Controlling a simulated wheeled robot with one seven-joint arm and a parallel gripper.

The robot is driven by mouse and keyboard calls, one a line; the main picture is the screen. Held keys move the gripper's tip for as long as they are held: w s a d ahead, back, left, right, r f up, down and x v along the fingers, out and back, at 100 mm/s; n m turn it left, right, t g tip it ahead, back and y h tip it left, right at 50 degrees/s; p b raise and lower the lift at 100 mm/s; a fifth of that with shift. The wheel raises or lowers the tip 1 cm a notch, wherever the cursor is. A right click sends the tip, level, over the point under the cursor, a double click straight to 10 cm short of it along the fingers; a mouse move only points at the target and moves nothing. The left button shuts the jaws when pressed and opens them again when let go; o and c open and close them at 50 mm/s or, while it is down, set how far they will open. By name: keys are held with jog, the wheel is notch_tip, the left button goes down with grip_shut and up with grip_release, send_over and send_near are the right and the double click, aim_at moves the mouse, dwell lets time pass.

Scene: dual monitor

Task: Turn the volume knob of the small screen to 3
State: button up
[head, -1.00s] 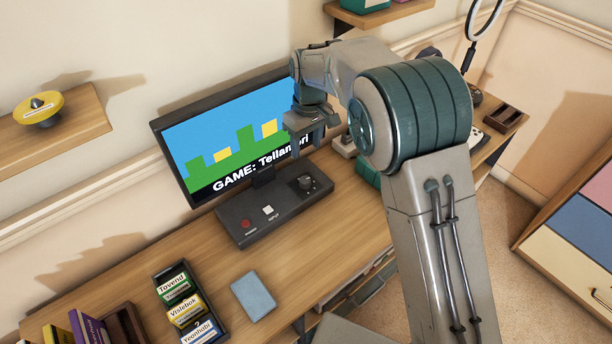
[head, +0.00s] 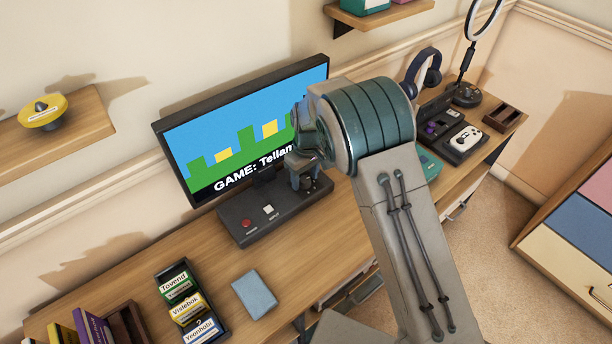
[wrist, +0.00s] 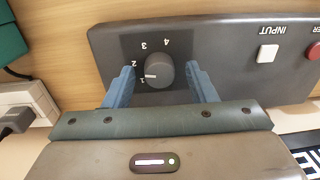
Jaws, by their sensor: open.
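The screen (head: 205,150) stands on the desk and shows a game picture with the words "GAME:" and a partly hidden title. Its dark control base (head: 245,225) carries a red button, a white button and the volume knob. In the wrist view the round black knob (wrist: 159,71) has marks 1 to 4 around it, and its white line points at about 1. My gripper (wrist: 160,75) is open, with one blue finger on each side of the knob, seemingly apart from it. In the head view my gripper (head: 306,178) is over the base's right end and partly hides the knob.
A white input button (wrist: 268,54) and a red button (wrist: 314,50) are on the same panel. A blue book (head: 254,294) and a rack of labelled cases (head: 184,303) lie on the desk. A white controller (head: 466,138) and headphones (head: 424,72) are to the right.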

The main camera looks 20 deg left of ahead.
jog(key=c, duration=1)
jog(key=shift+o, duration=0.2)
jog(key=shift+m, duration=0.3)
jog(key=m+b, duration=0.2)
jog(key=m, duration=0.7)
jog(key=shift+s+b, duration=0.1)
jog(key=shift+b, duration=0.3)
jog(key=o, duration=1)
jog(key=shift+c, duration=0.2)
